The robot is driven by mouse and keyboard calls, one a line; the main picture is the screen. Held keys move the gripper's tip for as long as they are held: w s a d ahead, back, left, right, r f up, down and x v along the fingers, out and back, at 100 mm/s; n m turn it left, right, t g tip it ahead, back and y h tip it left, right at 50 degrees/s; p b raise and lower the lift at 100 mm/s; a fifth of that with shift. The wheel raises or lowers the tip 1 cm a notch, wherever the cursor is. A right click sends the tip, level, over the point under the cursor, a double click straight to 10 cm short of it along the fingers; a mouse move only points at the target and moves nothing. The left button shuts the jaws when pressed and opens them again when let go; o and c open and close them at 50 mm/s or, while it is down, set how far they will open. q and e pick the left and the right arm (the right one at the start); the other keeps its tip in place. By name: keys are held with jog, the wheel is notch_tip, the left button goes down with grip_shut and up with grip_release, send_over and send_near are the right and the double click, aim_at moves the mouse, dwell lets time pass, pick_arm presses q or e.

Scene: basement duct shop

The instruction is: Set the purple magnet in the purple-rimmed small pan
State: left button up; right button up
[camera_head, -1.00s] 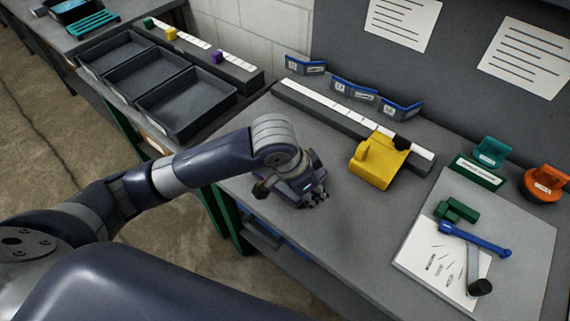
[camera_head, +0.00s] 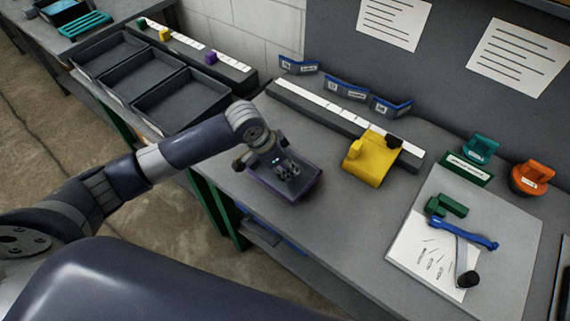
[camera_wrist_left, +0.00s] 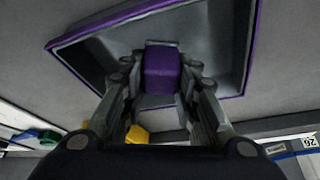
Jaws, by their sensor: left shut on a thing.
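The purple magnet (camera_wrist_left: 162,72) is a small block between the fingers of my left gripper (camera_wrist_left: 160,92) in the left wrist view. The fingers are shut on it. The small pan (camera_wrist_left: 105,47) is grey with a purple rim and lies around and beyond the magnet in that view. In the head view my left gripper (camera_head: 288,172) is over the pan (camera_head: 308,188), which rests on the grey bench. The magnet is hidden there by the fingers. I cannot tell whether it touches the pan floor. My right gripper is not in view.
A yellow holder (camera_head: 366,164) stands right of the pan, by a rail with white labels (camera_head: 322,106). Farther right are a board (camera_head: 408,250) with a blue-handled tool, a teal piece and an orange piece (camera_head: 532,175). Dark trays (camera_head: 180,100) stand at back left.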

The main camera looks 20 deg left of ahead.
pick_arm(q)
jog(key=o, duration=1.1)
jog(key=shift+f, duration=0.15)
jog(key=shift+c, duration=0.2)
jog(key=b+v, duration=0.1)
jog(key=v, duration=1.1)
